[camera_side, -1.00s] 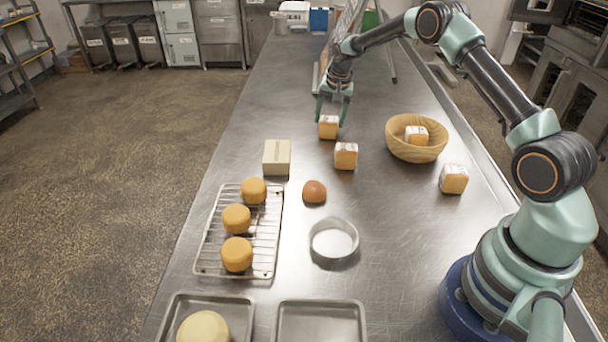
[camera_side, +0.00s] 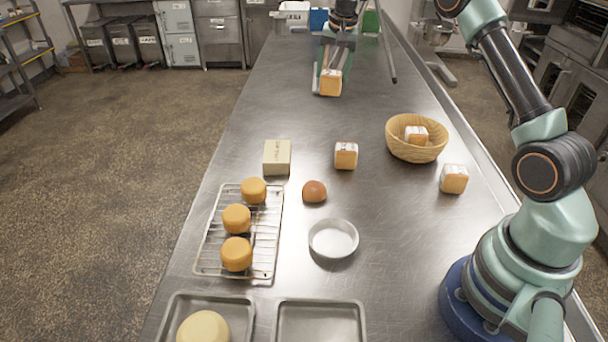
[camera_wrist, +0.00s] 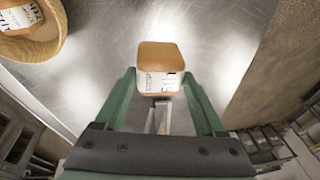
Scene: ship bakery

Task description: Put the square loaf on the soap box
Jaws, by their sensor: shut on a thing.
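A square loaf (camera_side: 330,83), orange-brown with a white printed wrapper, is held in my gripper (camera_side: 331,72) above the far part of the steel table. In the wrist view the loaf (camera_wrist: 160,58) sits between the two green fingers of my gripper (camera_wrist: 160,82), which is shut on it. The soap box (camera_side: 276,158), a beige block with faint print on its front, stands on the table at left of centre. It is nearer the side camera than my gripper, and its top is bare. The soap box is not in the wrist view.
Similar wrapped loaves stand at centre (camera_side: 346,156) and right (camera_side: 454,179); another lies in the wooden bowl (camera_side: 400,150). A brown bun (camera_side: 314,191), a round tin (camera_side: 333,239) and a wire rack (camera_side: 211,250) with round cakes lie near the soap box. Trays stand in front.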

